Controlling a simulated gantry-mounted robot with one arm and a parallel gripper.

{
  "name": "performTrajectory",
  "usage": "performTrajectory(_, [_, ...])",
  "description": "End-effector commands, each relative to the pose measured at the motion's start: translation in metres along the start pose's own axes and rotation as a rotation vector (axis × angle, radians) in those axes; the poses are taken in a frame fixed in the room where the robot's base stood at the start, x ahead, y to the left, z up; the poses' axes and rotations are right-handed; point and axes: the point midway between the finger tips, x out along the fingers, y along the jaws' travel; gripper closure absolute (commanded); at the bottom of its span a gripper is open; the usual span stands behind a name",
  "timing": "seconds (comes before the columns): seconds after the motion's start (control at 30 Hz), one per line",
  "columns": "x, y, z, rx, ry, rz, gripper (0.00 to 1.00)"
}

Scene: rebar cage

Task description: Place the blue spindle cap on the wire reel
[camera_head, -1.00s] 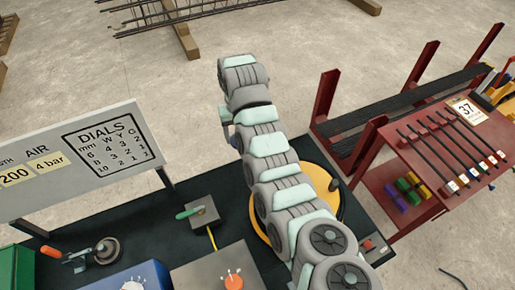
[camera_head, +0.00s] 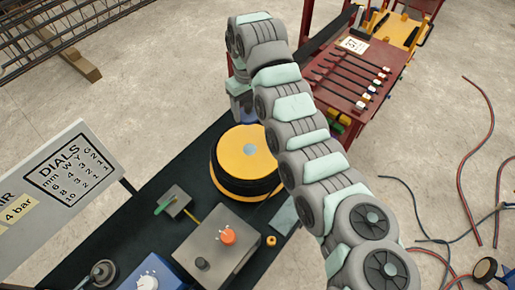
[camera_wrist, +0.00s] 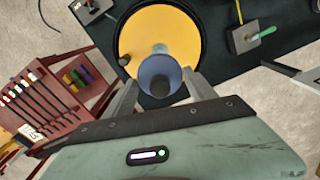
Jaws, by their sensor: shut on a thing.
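The wire reel (camera_head: 247,165) lies flat on the dark bench, with a yellow top face, a black rim and a pale round centre. It also shows in the wrist view (camera_wrist: 180,30). The blue spindle cap (camera_wrist: 155,88) is round and cup-like, held between the two fingers of my gripper (camera_wrist: 160,78). In the wrist view the cap overlaps the reel's near edge, just below its grey centre. In the head view my gripper (camera_head: 243,106) is at the reel's far side, apparently above its level. The exact height gap cannot be told.
A grey box with an orange knob (camera_head: 228,236) and a small green-handled switch (camera_head: 176,201) stand on the bench near the reel. A red rack with rods (camera_head: 355,75) stands beyond the bench. A dials sign (camera_head: 65,175) is at left.

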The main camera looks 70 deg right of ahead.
Motion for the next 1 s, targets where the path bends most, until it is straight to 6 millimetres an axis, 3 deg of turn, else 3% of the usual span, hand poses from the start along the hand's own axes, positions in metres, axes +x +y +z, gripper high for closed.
performTrajectory(0.8, [0.131,0.001,0.002,0.002,-0.005,0.0,0.83])
performTrajectory(1.0, [0.148,0.0,0.001,0.0,-0.003,0.001,0.83])
